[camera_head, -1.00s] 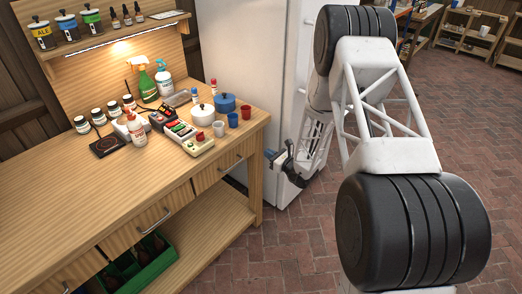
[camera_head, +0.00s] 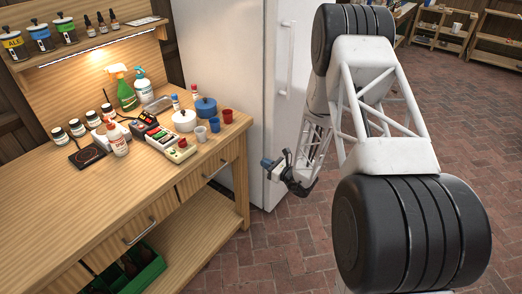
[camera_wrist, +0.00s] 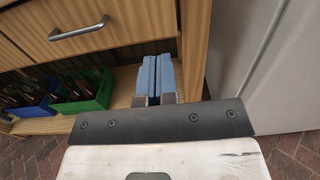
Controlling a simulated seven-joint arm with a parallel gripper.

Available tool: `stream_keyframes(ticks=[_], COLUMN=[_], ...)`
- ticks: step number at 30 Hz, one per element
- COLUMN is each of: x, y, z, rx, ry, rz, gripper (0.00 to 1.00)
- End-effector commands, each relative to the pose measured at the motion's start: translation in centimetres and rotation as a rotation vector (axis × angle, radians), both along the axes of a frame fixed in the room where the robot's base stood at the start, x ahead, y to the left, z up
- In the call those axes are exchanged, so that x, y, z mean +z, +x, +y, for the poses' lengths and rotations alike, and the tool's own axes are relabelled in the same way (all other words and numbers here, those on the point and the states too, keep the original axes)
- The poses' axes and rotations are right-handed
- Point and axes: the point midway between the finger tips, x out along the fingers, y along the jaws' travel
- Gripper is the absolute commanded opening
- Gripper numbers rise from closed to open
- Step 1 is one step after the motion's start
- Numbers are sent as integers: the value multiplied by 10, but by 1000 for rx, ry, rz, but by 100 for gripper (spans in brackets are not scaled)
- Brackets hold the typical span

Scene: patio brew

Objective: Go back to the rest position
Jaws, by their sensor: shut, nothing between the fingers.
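My gripper (camera_wrist: 154,80) shows in the wrist view with its two blue fingers side by side and nothing between them. It points toward the workbench (camera_wrist: 122,20), at the end of its front by the fridge. In the head view my gripper (camera_head: 267,163) is small, in front of the white fridge (camera_head: 232,70) and to the right of the workbench (camera_head: 100,200). It is apart from the things on the bench top.
Green (camera_wrist: 90,95) and blue (camera_wrist: 35,108) crates with bottles sit on the lower shelf. The brick floor (camera_head: 290,245) right of the bench is clear.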

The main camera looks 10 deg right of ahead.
Motion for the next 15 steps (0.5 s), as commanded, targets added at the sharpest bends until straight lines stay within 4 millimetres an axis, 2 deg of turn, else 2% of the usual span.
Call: stream_keyframes(ticks=[8,11,15], x=[6,16,41], y=[-1,-4,-12], z=[2,7,17], rx=[13,41,108], ry=[-6,-20,-59], rz=[-5,-13,-36], gripper=[0,0,0])
